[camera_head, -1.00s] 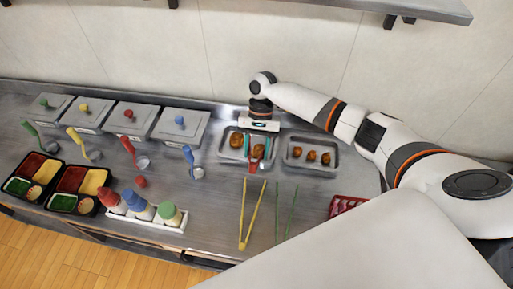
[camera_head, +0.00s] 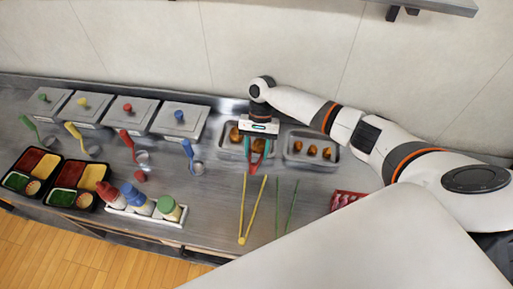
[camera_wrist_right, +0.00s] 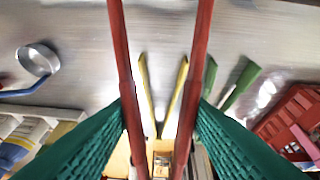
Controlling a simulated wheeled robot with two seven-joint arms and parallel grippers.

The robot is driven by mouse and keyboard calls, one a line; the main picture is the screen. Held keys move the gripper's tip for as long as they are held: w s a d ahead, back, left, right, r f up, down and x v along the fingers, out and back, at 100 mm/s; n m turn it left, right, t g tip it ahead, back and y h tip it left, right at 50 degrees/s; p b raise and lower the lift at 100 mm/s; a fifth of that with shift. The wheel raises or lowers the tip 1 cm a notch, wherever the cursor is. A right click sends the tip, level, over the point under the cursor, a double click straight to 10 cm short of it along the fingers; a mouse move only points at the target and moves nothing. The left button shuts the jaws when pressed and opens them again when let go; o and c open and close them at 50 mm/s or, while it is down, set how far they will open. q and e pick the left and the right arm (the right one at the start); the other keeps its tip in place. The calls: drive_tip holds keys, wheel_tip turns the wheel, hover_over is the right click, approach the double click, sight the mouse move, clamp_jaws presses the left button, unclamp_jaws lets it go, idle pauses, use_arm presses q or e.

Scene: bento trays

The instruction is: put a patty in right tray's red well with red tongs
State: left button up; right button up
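The red tongs (camera_wrist_right: 128,95) are in my right gripper (camera_head: 258,146); its teal fingers press on both arms from outside, and the arms stand apart in the right wrist view. In the head view the gripper is low over the left metal pan (camera_head: 227,153). One brown patty (camera_head: 236,134) lies there left of the gripper. Another patty (camera_head: 258,145) is partly hidden between the fingers; I cannot tell whether the tongs touch it. The right bento tray (camera_head: 84,208) is at the left, its red well (camera_head: 70,173) empty of patties. My left gripper is not in view.
A second metal pan (camera_head: 290,155) with brown pieces stands to the right. Yellow tongs (camera_head: 243,238), green tongs (camera_head: 290,205) and a red container (camera_head: 344,200) lie in front.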

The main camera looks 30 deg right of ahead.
drive_tip(key=shift+f, duration=0.1)
wheel_tip(320, 180, down, 3)
drive_tip(key=shift+f+b, duration=0.15)
drive_tip(key=shift+b, duration=0.5)
drive_tip(key=c, duration=0.7)
drive_tip(key=shift+c, duration=0.2)
